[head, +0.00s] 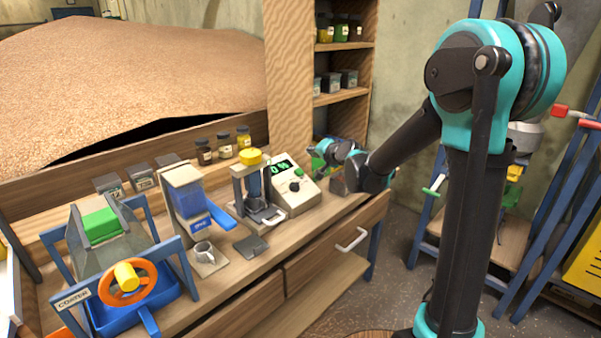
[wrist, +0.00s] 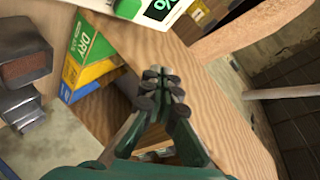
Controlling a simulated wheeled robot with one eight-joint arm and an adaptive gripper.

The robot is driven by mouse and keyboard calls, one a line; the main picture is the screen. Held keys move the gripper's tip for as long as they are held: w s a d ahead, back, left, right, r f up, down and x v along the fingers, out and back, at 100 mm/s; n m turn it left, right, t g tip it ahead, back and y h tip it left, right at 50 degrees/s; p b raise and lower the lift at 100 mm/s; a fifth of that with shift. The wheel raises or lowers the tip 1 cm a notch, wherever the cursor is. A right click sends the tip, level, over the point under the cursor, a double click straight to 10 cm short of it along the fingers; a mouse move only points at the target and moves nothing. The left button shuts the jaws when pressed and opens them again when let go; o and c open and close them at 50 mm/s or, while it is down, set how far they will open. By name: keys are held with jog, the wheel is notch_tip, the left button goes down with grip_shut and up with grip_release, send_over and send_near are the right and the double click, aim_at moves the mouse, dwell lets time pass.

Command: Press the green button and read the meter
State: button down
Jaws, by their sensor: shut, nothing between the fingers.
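The meter (head: 296,190) is a cream box with a sloped face on the workbench. Its dark display (head: 281,168) shows green characters that look like "0 %" in the head view. In the wrist view only the "%" end of the display (wrist: 165,8) shows, at the top edge. The green button (wrist: 128,8) is beside the display and is partly cut off by the frame. It also shows in the head view (head: 299,172). My gripper (wrist: 161,88) is shut and empty, apart from the button, with its tips over the wooden bench top.
Green and yellow boxes (wrist: 88,48), one marked DRY, stand close to my gripper. A press with a yellow top (head: 251,157) is left of the meter. Jars (head: 224,146) line the back. A shelf (head: 342,46) rises behind.

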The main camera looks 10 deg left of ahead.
aim_at(299, 168)
jog(key=shift+w+a+f, duration=0.35)
jog(key=shift+a+f, duration=0.15)
jog(key=shift+f, duration=0.7)
jog(key=shift+w+a+f, duration=0.4)
jog(key=shift+a+f, duration=0.05)
jog(key=shift+f, duration=0.75)
jog(key=shift+w+a+f, duration=0.35)
jog(key=shift+a+f, duration=0.15)
jog(key=shift+f, duration=0.7)
jog(key=shift+w+a+f, duration=0.1)
jog(key=shift+a+f, duration=0.05)
jog(key=shift+f, duration=0.2)
jog(key=shift+w+a+f, duration=0.15)
jog(key=shift+f, duration=0.3)
jog(key=shift+s+d+r, duration=0.15)
jog(key=shift+d+r, duration=0.05)
jog(key=shift+r, duration=0.25)
jog(key=shift+s+d+r, duration=0.1)
jog(key=shift+d+r, duration=0.05)
jog(key=shift+r, duration=0.25)
jog(key=shift+s+d+r, duration=0.25)
jog(key=shift+d+r, duration=0.05)
jog(key=shift+r, duration=0.45)
jog(key=shift+s+d+r, duration=0.2)
jog(key=shift+d+r, duration=0.05)
jog(key=shift+r, duration=0.5)
jog(key=shift+s+d+r, duration=0.25)
jog(key=shift+d+r, duration=0.05)
jog(key=shift+r, duration=0.45)
